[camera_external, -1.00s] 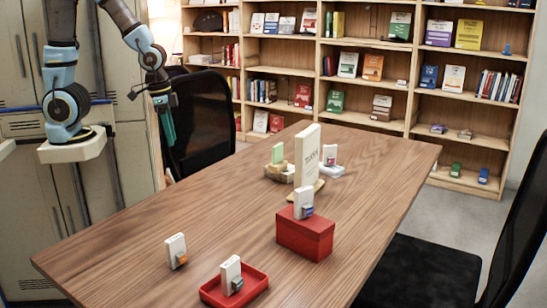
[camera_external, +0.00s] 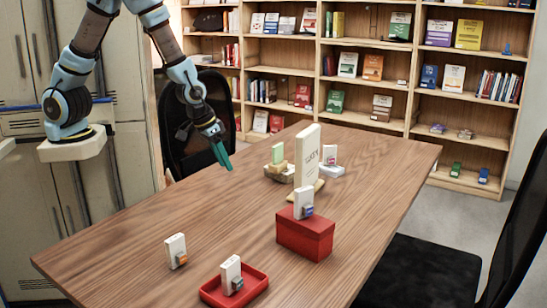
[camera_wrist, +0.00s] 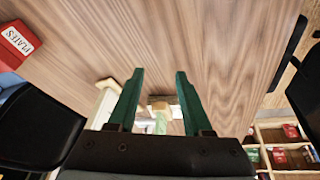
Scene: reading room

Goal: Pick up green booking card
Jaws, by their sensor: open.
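The green booking card (camera_external: 278,153) stands upright in a small tan holder (camera_external: 278,168) near the far end of the wooden table, left of the tall cream sign. My gripper (camera_external: 221,156) is over the table's far left part, left of the card and apart from it, with its green fingers pointing down and right. In the wrist view my gripper (camera_wrist: 160,80) is open with nothing held. A pale green piece that looks like the card (camera_wrist: 160,124) shows between the fingers, partly hidden by the gripper body.
The tall cream sign (camera_external: 308,156) stands close right of the card. A white card on a pale stand (camera_external: 331,170) is beyond it. A red box (camera_external: 305,238), a red tray (camera_external: 234,288) and a white card with an orange piece (camera_external: 175,250) are nearer. The table's left middle is clear.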

